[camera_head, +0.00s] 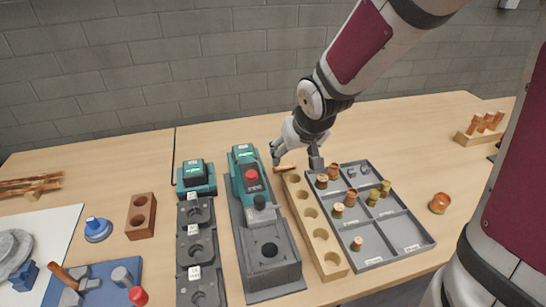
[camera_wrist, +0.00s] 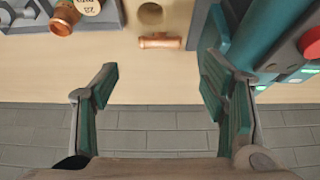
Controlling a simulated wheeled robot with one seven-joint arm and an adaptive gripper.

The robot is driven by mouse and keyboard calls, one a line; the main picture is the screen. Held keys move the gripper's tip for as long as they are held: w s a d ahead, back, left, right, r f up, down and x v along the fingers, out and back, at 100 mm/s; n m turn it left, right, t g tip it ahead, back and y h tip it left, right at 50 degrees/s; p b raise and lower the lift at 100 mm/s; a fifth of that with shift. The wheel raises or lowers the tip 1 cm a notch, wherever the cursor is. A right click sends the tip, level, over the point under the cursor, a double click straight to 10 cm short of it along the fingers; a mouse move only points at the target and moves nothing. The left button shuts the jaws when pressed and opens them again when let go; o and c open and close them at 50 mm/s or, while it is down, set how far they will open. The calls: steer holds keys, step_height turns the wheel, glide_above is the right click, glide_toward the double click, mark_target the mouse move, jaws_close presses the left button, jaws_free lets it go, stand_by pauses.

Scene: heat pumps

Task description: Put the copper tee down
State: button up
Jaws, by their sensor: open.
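The copper tee (camera_head: 286,168) lies on the table at the far end of the wooden block with round holes (camera_head: 312,218). In the wrist view the tee (camera_wrist: 160,41) lies on its side as a short copper tube with wider ends, just off the end of the block. I cannot make out its side branch clearly. My gripper (camera_head: 296,159) is low over the table beside it. In the wrist view my gripper (camera_wrist: 162,68) has its green-padded jaws wide apart with nothing between them; the tee is beyond the fingertips, touching neither.
A grey compartment tray (camera_head: 408,245) with copper and brass fittings stands right of the block. A teal machine with a red button (camera_head: 251,174) stands close on the left. A copper piece (camera_head: 440,203) lies right of the tray. Bare table lies behind the block.

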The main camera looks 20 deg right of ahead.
mark_target(285, 167)
steer(key=b+x, duration=0.6)
steer(key=x, duration=0.5)
steer(key=shift+w+f, duration=0.2)
steer(key=shift+w, duration=0.1)
steer(key=shift+c, duration=0.5)
steer(key=c, duration=0.8)
steer(key=shift+c, duration=0.2)
